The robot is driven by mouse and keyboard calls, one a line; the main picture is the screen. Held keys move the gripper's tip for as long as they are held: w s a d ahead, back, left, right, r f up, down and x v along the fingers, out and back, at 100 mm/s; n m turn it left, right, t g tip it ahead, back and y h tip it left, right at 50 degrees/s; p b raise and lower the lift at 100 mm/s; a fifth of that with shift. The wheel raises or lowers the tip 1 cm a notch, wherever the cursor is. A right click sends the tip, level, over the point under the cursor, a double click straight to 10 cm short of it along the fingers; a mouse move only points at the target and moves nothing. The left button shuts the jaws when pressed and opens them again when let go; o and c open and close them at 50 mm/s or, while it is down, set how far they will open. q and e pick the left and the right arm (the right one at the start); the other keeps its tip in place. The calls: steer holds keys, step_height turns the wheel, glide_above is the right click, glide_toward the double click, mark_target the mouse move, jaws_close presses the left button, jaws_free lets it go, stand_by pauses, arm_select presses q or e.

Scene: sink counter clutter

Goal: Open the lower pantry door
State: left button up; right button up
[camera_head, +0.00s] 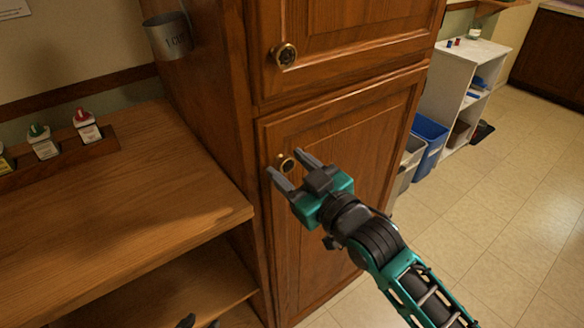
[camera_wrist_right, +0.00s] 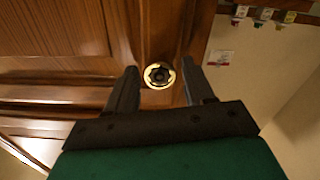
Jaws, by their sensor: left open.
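The lower pantry door (camera_head: 345,150) is a brown wood panel and looks shut. Its round brass knob (camera_head: 286,162) sits near the door's upper left corner. My right gripper (camera_head: 288,165) reaches in from the lower right with its fingers on either side of the knob. In the right wrist view, the knob (camera_wrist_right: 158,75) shows between the two spread fingertips, with gaps on both sides. Only dark tips of my left gripper (camera_head: 200,322) show at the bottom edge, low by the shelf; it is open.
The upper pantry door (camera_head: 350,40) with its own knob (camera_head: 285,55) is above. A wooden counter (camera_head: 120,190) lies left, with small bottles in a rack (camera_head: 100,148). A metal cup (camera_head: 168,35) hangs on the cabinet side. A blue bin (camera_head: 428,140) stands beyond; floor at right is clear.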

jaws_close()
stand_by(0.5)
